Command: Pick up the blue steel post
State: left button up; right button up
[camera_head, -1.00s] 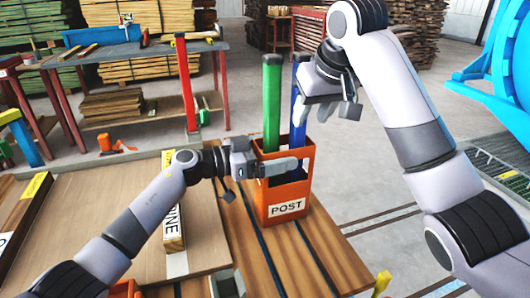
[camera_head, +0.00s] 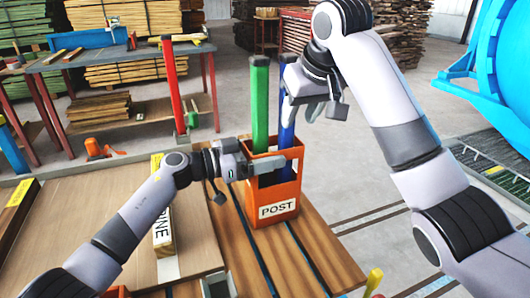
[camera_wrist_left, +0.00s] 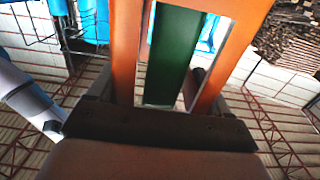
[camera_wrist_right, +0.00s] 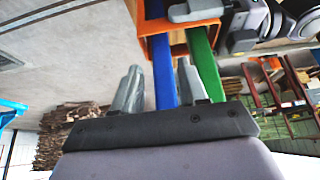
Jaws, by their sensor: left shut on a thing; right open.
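The blue steel post (camera_head: 287,128) stands upright in an orange box marked POST (camera_head: 285,206), beside a green post (camera_head: 260,105). My right gripper (camera_head: 303,110) is open at the upper part of the blue post and hides part of it. In the right wrist view the blue post (camera_wrist_right: 163,78) runs between the two open fingers, with a gap on each side. My left gripper (camera_head: 252,166) is shut on the orange box at its upper left side. The left wrist view shows the orange frame (camera_wrist_left: 232,40) close up, with the green post (camera_wrist_left: 175,60) behind it.
A workbench with a red post (camera_head: 172,85) is behind. A large blue vessel (camera_head: 505,70) is at right, past open floor.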

jog(key=o, duration=0.4)
jog(key=shift+c, duration=0.2)
jog(key=w+d+f+m+t+h, duration=0.1)
jog(key=w+d+m+t+h, duration=0.25)
jog(key=d, duration=0.75)
jog(key=s+a+n+t+y, duration=0.4)
jog(key=s+a+t+y, duration=0.3)
jog(key=a+t+y, duration=0.15)
jog(key=a+f+x, duration=0.1)
jog(key=x, duration=1)
jog(key=shift+w+a+r+g, duration=0.15)
jog(key=shift+w+r+g, duration=0.05)
jog(key=shift+r+g, duration=0.2)
